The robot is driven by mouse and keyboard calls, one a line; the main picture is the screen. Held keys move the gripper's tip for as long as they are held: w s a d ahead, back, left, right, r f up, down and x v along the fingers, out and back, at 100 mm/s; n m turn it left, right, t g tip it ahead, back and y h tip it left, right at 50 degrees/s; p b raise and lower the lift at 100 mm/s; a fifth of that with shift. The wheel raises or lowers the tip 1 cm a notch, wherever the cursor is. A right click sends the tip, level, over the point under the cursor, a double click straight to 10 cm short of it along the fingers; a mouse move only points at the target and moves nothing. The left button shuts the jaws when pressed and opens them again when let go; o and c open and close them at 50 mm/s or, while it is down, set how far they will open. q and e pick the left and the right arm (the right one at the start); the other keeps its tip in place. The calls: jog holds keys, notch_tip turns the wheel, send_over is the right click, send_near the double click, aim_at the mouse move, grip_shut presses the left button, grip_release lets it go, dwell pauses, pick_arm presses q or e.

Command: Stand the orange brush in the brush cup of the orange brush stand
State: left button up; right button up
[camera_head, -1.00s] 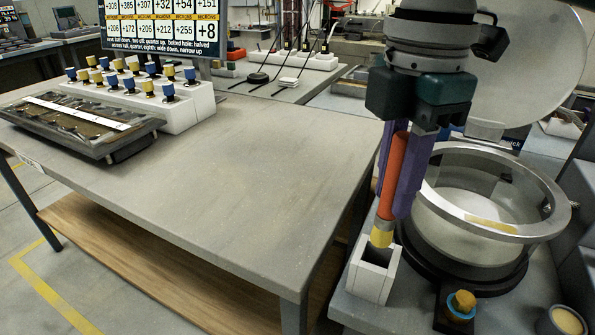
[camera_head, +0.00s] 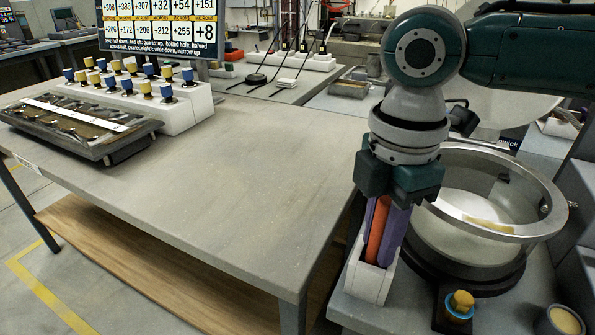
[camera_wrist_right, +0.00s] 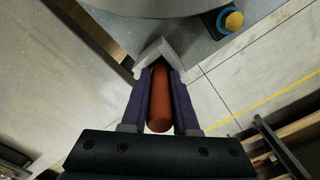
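The orange brush (camera_head: 376,232) is upright between the purple fingers of my right gripper (camera_head: 383,240), which is shut on it. Its lower end is down inside the white brush cup (camera_head: 371,280) and hidden by the cup's walls. The fingertips are also at or inside the cup's mouth. In the right wrist view, the brush handle (camera_wrist_right: 160,100) lies between both fingers, with the pale cup rim (camera_wrist_right: 155,55) around the far end. Whether the brush touches the cup's bottom cannot be seen. My left gripper is not in view.
A round metal-rimmed tank (camera_head: 480,215) stands close right of the cup. A knob with a yellow top (camera_head: 461,301) sits in front of it. The grey table (camera_head: 220,180) to the left is largely clear, with a white block of blue and yellow knobs (camera_head: 190,105) at its back.

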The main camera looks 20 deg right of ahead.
aim_at(385, 198)
jog(key=o, duration=0.4)
jog(key=shift+f+b, duration=0.2)
jog(key=shift+b, duration=0.3)
jog(key=shift+r, duration=0.3)
jog(key=r, duration=0.4)
jog(key=r+p, duration=0.1)
jog(key=r, duration=0.4)
jog(key=shift+w+a+r, duration=0.15)
jog(key=shift+w, duration=0.05)
jog(key=s+a+f+m+t+y, duration=0.1)
jog(key=s+a+f+m+y, duration=0.1)
jog(key=s+a+f, duration=0.3)
jog(key=s+a+f+m+t+y, duration=0.1)
jog(key=s+a+f+m, duration=0.15)
jog(key=a, duration=0.35)
jog(key=s+d+f+m+t+h, duration=0.2)
jog(key=s+d+m+h, duration=0.1)
jog(key=s+d+m, duration=0.7)
notch_tip(385, 198, up, 48)
jog(key=w+a+p, duration=0.1)
jog(key=a+p, duration=0.1)
jog(key=p, duration=4.6)
jog(key=shift+f+m, duration=0.25)
jog(key=shift+m, duration=0.1)
